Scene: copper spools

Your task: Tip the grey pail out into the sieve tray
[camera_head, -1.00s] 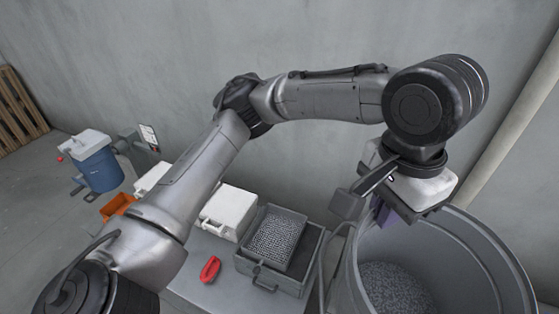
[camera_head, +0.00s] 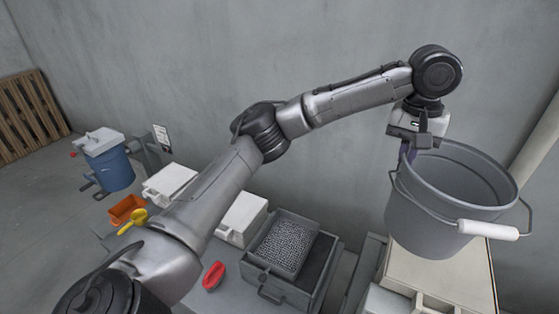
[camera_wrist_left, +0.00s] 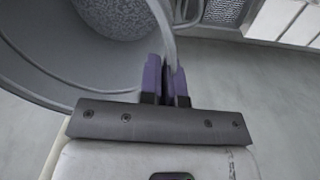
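The grey pail (camera_head: 435,215) is upright at the right of the head view, with a white grip on its wire handle. Grey granules (camera_wrist_left: 115,15) lie inside it in the left wrist view; the head view hides them. My left gripper (camera_head: 407,152) is shut on the pail's far-left rim, one purple finger on each side of the wall, as the left wrist view (camera_wrist_left: 166,82) shows. The sieve tray (camera_head: 312,244), with a speckled grey surface, sits in a grey box left of the pail. My right gripper is not in view.
A beige box (camera_head: 455,285) lies below the pail; I cannot tell whether they touch. White cases (camera_head: 240,218), a red item (camera_head: 213,276), an orange bin (camera_head: 127,208) and a yellow scoop (camera_head: 134,220) are left of the sieve tray. A wall stands close behind.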

